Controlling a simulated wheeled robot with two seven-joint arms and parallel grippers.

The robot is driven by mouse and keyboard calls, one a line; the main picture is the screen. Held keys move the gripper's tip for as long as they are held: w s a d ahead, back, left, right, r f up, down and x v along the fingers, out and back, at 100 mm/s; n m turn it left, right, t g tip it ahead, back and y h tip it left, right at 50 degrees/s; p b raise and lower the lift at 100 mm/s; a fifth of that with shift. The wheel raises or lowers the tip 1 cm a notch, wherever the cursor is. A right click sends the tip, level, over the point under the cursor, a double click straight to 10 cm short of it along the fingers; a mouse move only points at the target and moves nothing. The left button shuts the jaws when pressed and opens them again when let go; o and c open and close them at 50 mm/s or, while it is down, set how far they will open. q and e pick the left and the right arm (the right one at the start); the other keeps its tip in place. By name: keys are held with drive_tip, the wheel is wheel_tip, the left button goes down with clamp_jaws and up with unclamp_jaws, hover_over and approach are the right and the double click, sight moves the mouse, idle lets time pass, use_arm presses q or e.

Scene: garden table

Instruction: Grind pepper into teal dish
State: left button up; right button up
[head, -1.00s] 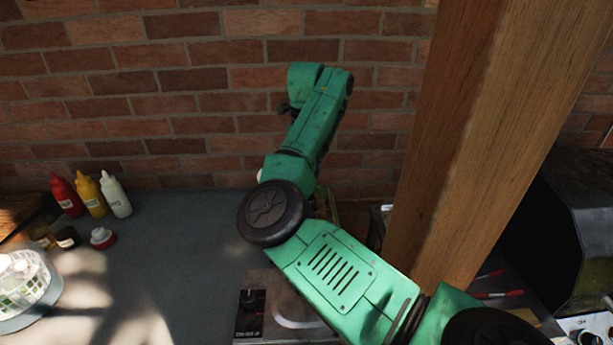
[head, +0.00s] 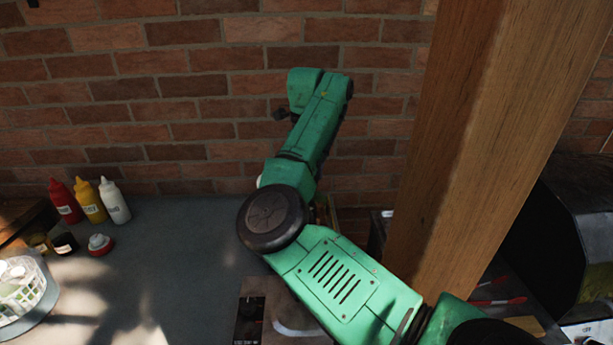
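No teal dish or pepper grinder can be made out in the head view. My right arm, green with a dark round elbow cap, comes in from the lower right and reaches up in front of the brick wall. A small dark part at its far end (head: 283,113) may belong to my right gripper. Its fingers cannot be made out, nor whether they hold anything. My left gripper is out of view.
Red (head: 65,204), yellow (head: 89,202) and white (head: 114,203) squeeze bottles stand at the left back of the grey counter (head: 175,255). A white basket (head: 22,298) holds jars. A thick wooden post (head: 475,130) stands at right. A dark appliance (head: 560,220) lies beyond it.

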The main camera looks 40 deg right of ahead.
wheel_tip(320, 180, up, 10)
drive_tip(key=shift+f+p, duration=0.25)
drive_tip(key=shift+p, duration=0.1)
wheel_tip(320, 180, up, 5)
drive_tip(key=shift+r+p, duration=0.1)
drive_tip(key=shift+p, duration=0.8)
